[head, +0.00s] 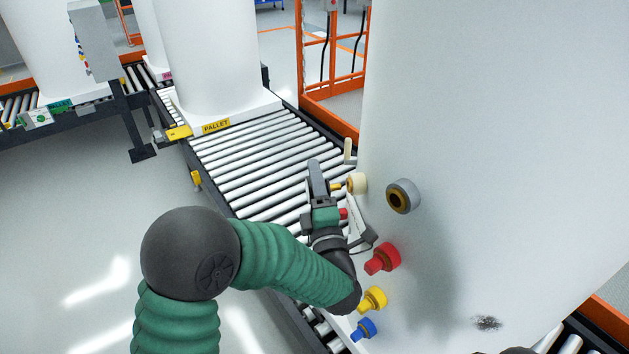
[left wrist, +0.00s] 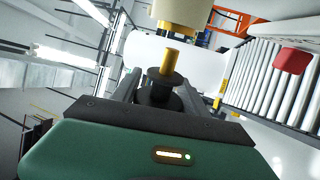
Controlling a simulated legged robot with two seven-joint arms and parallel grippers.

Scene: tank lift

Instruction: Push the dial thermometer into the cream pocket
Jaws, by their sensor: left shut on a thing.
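My left gripper (head: 320,184) is shut on the dial thermometer, beside the white tank. In the left wrist view the thermometer (left wrist: 170,62) shows as a brass stem rising from a dark round collar between the fingers. In the head view its short brass stem (head: 336,186) points right at the cream pocket (head: 357,183) on the tank wall. The cream pocket also shows at the top of the left wrist view (left wrist: 180,14), just beyond the stem tip. The tip looks close to it; I cannot tell if they touch. My right gripper is not clearly seen.
A grey ring port (head: 402,196) sits right of the cream pocket. Red (head: 383,258), yellow (head: 372,299) and blue (head: 363,328) fittings stick out below. A roller conveyor (head: 250,160) runs behind my left arm. An orange frame (head: 330,85) stands at the back.

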